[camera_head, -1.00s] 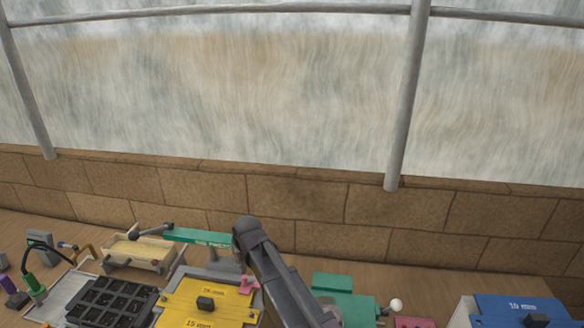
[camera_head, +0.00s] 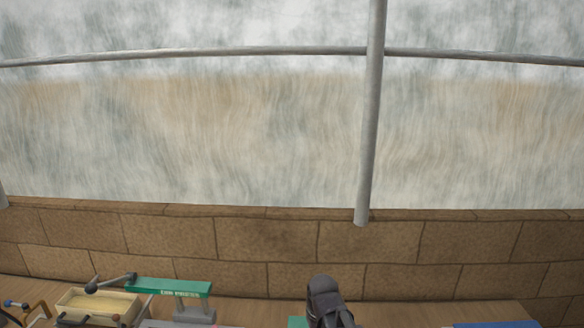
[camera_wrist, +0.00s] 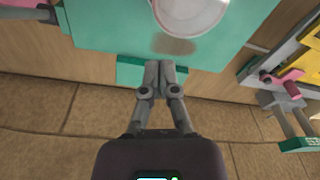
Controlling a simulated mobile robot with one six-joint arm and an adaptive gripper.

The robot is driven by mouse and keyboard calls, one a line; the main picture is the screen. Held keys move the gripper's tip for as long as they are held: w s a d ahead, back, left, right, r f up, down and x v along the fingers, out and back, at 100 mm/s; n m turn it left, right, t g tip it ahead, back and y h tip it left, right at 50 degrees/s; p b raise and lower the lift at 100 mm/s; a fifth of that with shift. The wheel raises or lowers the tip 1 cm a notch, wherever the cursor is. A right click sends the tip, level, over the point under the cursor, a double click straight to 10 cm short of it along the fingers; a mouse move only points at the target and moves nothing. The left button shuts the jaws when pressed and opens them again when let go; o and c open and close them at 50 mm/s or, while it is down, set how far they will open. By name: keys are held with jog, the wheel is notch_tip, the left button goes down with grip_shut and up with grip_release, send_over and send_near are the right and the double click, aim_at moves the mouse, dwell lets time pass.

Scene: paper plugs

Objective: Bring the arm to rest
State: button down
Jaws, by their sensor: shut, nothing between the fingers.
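My gripper (camera_wrist: 159,80) shows in the wrist view with its two grey fingers together and nothing between them. Its tips are over or close to a teal machine (camera_wrist: 110,25) with a round, pale disc (camera_wrist: 190,12) on top. Whether the tips touch the teal surface I cannot tell. In the head view a dark part of my arm (camera_head: 327,300) stands up at the bottom middle. The fingers are not visible there.
In the head view a green lever (camera_head: 168,287) and a cream tray (camera_head: 97,303) stand at the lower left. A blue-topped thing (camera_head: 495,325) is cut off at the lower right. A brick wall (camera_head: 265,243) runs behind the bench. In the wrist view a pink piece (camera_wrist: 291,84) lies at the right.

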jog(key=s+d+f+m+g, duration=0.1)
jog(key=s+d+m, duration=0.2)
jog(key=s+d, duration=0.3)
jog(key=d+b, duration=0.1)
jog(key=d, duration=0.3)
jog(key=shift+s+d+f, duration=0.15)
jog(key=shift+s+d, duration=0.05)
jog(key=shift+d, duration=0.05)
